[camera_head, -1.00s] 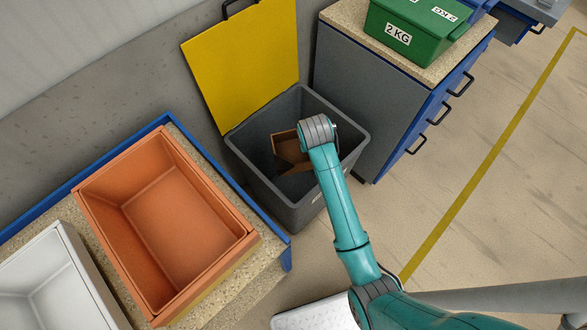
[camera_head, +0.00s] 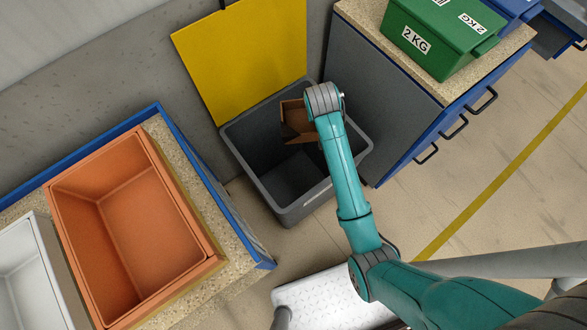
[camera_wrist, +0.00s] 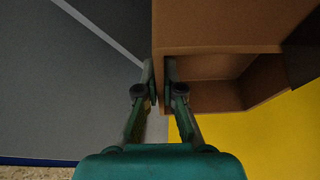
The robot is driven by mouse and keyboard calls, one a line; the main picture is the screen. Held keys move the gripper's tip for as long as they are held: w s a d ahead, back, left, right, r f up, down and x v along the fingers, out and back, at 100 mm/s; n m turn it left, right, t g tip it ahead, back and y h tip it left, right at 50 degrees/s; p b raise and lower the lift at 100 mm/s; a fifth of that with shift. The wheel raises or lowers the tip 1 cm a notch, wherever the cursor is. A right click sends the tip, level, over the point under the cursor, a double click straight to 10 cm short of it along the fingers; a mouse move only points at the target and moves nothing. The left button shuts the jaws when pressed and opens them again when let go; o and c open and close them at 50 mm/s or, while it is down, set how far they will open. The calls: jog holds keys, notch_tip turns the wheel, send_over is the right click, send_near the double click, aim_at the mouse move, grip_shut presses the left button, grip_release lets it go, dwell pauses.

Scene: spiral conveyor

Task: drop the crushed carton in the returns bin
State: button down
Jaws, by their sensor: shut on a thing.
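The crushed carton (camera_head: 296,122) is brown and open, and hangs over the back part of the grey bin (camera_head: 290,182) in the head view. The bin's yellow lid (camera_head: 245,62) stands open behind it. I cannot read a label on the bin. In the wrist view my gripper (camera_wrist: 160,72) is shut on a wall of the carton (camera_wrist: 225,28), one finger on each side. The lid (camera_wrist: 285,140) shows below the carton there. In the head view my wrist hides the fingers and part of the carton. The bin floor in front of the carton looks bare.
A bench with an orange tray (camera_head: 140,225) and a white tray (camera_head: 30,275) stands to the left. A grey and blue cabinet (camera_head: 385,90) with a green 2 KG box (camera_head: 440,38) stands close to the right of the bin.

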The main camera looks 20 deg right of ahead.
jog(key=shift+f, duration=2.05)
jog(key=c, duration=1.2)
grip_release()
jog(key=shift+c, duration=0.2)
jog(key=v, duration=1.2)
jog(key=shift+s+f, duration=0.1)
